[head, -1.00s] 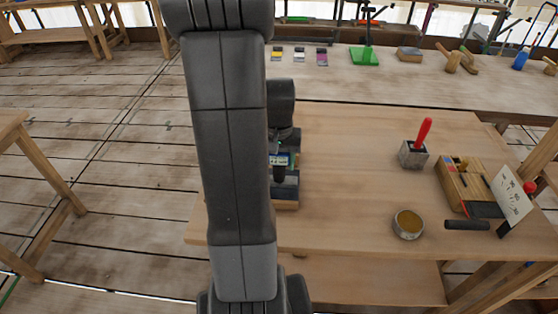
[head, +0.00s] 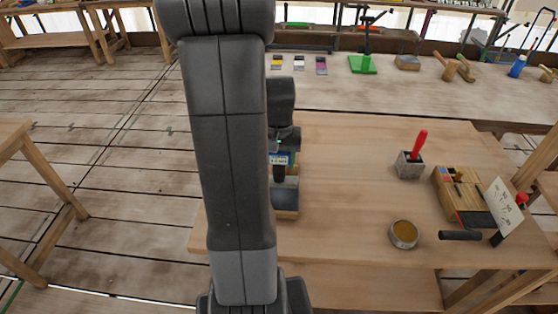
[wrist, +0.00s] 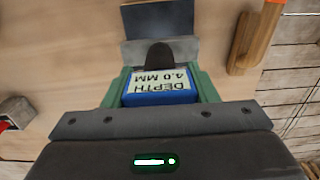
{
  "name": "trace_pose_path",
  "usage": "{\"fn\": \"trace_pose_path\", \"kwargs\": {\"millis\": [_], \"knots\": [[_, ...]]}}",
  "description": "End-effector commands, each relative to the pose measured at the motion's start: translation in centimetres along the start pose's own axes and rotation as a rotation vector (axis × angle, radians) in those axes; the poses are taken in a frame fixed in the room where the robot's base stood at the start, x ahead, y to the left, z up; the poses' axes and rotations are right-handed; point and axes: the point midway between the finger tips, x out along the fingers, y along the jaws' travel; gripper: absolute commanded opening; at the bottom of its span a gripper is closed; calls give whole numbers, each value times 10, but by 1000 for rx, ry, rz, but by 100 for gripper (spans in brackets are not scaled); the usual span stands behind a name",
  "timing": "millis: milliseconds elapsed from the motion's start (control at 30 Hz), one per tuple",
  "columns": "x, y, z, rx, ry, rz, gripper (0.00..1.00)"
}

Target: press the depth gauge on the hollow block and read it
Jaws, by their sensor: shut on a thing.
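The depth gauge (wrist: 161,92) is a blue body with a white label, upside down in the wrist view, reading "DEPTH 4.0 MM". My gripper (wrist: 163,84) is shut on it, a green jaw at each side. The gauge also shows beside my arm in the head view (head: 280,158). A dark rounded part extends from the gauge over a grey block (wrist: 158,20), which sits on a wooden base in the head view (head: 286,193). I cannot tell whether this is the hollow block, or whether the gauge touches it. My arm hides part of this area.
On the bench (head: 340,190) stand a grey cube holder (head: 409,166) with a red-handled tool, a round tin (head: 403,234), a wooden box (head: 462,197) and a leaning white card (head: 503,208). A wooden bar (wrist: 256,35) lies right in the wrist view. The bench middle is clear.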

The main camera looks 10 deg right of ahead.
Motion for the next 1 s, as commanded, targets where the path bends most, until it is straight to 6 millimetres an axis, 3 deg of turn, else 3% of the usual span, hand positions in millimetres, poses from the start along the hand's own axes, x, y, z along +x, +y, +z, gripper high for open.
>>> {"fn": "trace_pose_path", "kwargs": {"millis": [667, 1000], "knots": [[2, 0, 0, 0, 0, 0, 25], [21, 0, 0, 0, 0, 0, 25]]}}
